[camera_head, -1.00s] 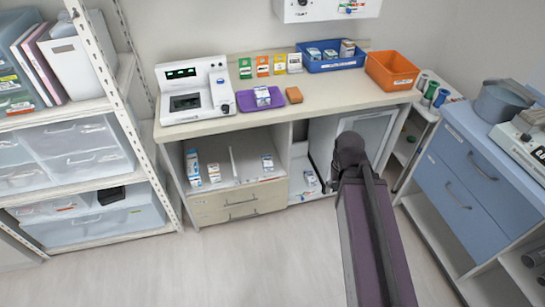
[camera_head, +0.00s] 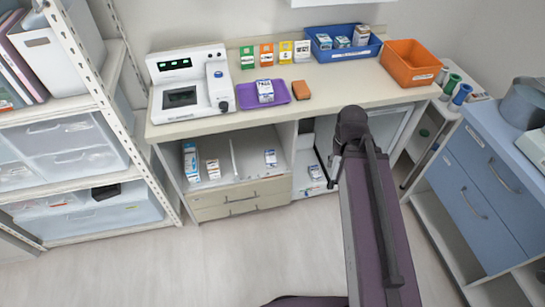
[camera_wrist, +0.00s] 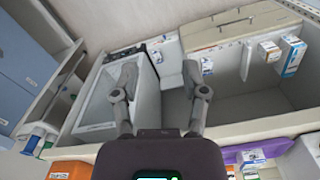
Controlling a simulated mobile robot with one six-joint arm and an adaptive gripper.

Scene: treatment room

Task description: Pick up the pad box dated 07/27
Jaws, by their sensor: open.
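Several small boxes are in view, but their dates are too small to read, so I cannot tell which is dated 07/27. In the head view, one white-and-blue box (camera_head: 265,91) sits on a purple tray (camera_head: 281,102). Others stand in the blue bin (camera_head: 368,51). Below the counter are a tall box (camera_head: 190,162), a small box (camera_head: 213,169), another box (camera_head: 270,157) and a low box (camera_head: 314,172). In the wrist view my gripper (camera_wrist: 161,74) is open and empty, its fingers spread above the counter's open compartments. A box (camera_wrist: 292,56) shows there at right.
The counter (camera_head: 390,92) bears a white device (camera_head: 188,85), an orange bin (camera_head: 410,64), a brown block (camera_head: 301,90) and upright coloured packs (camera_head: 266,54). A shelf rack (camera_head: 85,75) stands left, a blue drawer cabinet (camera_head: 475,170) right. The floor in front is clear.

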